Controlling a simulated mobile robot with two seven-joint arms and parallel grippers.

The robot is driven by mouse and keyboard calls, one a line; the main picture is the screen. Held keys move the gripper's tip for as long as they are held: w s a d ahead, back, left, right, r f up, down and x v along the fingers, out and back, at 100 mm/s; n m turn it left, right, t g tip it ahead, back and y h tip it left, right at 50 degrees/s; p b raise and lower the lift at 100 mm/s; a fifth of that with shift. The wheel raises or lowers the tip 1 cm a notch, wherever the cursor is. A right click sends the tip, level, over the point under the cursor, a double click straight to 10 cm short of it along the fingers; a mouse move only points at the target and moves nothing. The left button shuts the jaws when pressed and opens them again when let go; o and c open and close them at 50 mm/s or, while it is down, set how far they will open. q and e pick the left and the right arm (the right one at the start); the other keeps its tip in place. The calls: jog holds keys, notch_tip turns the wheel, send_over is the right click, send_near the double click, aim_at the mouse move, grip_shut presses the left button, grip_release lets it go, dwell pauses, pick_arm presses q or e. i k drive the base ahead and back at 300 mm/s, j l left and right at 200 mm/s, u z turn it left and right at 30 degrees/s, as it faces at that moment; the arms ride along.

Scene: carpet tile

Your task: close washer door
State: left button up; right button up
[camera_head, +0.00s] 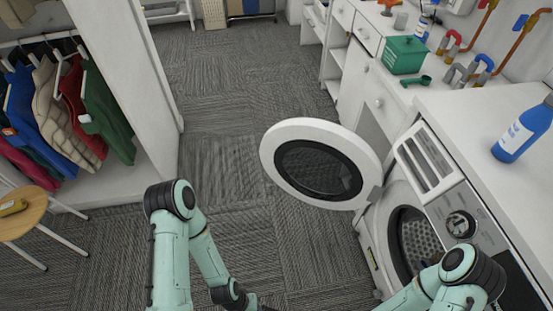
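The washer (462,216) stands at the right under the white counter. Its round white door (279,135) with a dark glass middle is swung wide open to the left of the washer. The drum opening (416,240) is exposed. My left arm is at the lower middle, left of the door and apart from it; its gripper is cut off at the bottom edge. My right arm is at the lower right, in front of the washer; its gripper is out of the picture or hidden.
A blue bottle (521,131) and a green box (404,55) stand on the counter (455,105). Hanging clothes (62,108) and a round wooden stool (22,218) are at the left. Carpet floor (225,75) is clear between them.

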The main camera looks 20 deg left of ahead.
aim_at(324, 164)
jog(key=j+u, duration=0.1)
jog(key=u, duration=0.3)
jog(key=i+u, duration=0.15)
jog(key=u, duration=0.6)
jog(key=i+u, duration=0.15)
jog(key=u, duration=0.25)
jog(key=i+j+z, duration=0.15)
jog(key=i, duration=0.35)
jog(key=i+j+z, duration=0.15)
jog(key=i, duration=0.3)
jog(key=i+j+z, duration=0.15)
jog(key=i, duration=0.35)
jog(key=i+l+z, duration=0.15)
jog(key=i+z, duration=0.35)
jog(key=i, duration=0.15)
jog(key=i+j+z, duration=0.15)
jog(key=i+z, duration=0.35)
jog(key=i, duration=0.15)
jog(key=i+l+z, duration=0.1)
jog(key=i+z, duration=0.65)
jog(key=i+j+z, duration=0.15)
jog(key=i+z, duration=0.35)
jog(key=z, duration=3)
jog(key=j+z, duration=0.7)
jog(key=k+j+z, duration=0.15)
jog(key=z, duration=0.2)
jog(key=j, duration=0.1)
